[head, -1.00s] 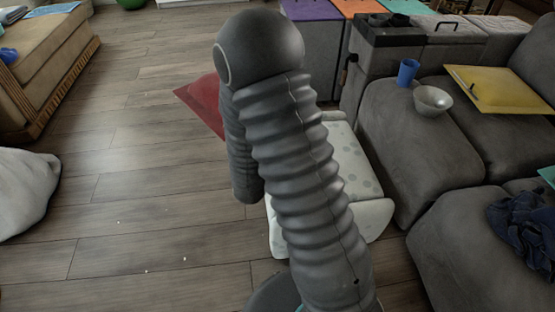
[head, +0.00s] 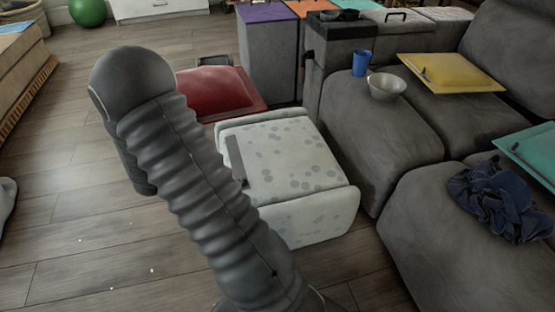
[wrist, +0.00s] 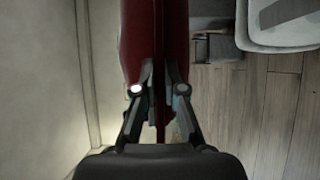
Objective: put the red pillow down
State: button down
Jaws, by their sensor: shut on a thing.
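The red pillow (head: 222,90) shows in the head view beyond my arm, left of the spotted ottoman's far end. Its flat face is seen at a slant, and my arm covers its left part. In the wrist view the red pillow (wrist: 155,30) is seen edge-on as a dark red strip running up from the fingers. My gripper (wrist: 161,78) is shut on its near edge, one finger on each side. My gripper is hidden in the head view. I cannot tell whether the pillow touches the floor.
A white spotted ottoman (head: 285,160) stands close right of my arm. The grey sofa (head: 385,130) fills the right, with a bowl (head: 387,88), blue cup (head: 360,63) and yellow cushion (head: 450,72). Wooden floor (head: 80,215) is open at left. A pale surface (wrist: 40,70) lies left in the wrist view.

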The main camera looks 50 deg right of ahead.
jog(key=s+d+f+m+g+h+b, duration=0.25)
jog(key=d+f+m+g, duration=0.2)
jog(key=d+g, duration=0.25)
jog(key=m+g+y+b, duration=0.2)
jog(key=m+g+b, duration=0.1)
jog(key=m+g, duration=0.4)
send_over(245, 172)
jog(key=shift+n+g, duration=0.6)
jog(key=shift+n, duration=0.15)
notch_tip(245, 172, down, 11)
jog(key=shift+r, duration=0.2)
jog(key=shift+f+b, duration=0.35)
jog(key=shift+f, duration=1.75)
jog(key=c, duration=1.7)
grip_release()
jog(key=shift+f, duration=0.2)
jog(key=o, duration=0.4)
jog(key=shift+o, duration=0.2)
jog(key=shift+r, duration=0.1)
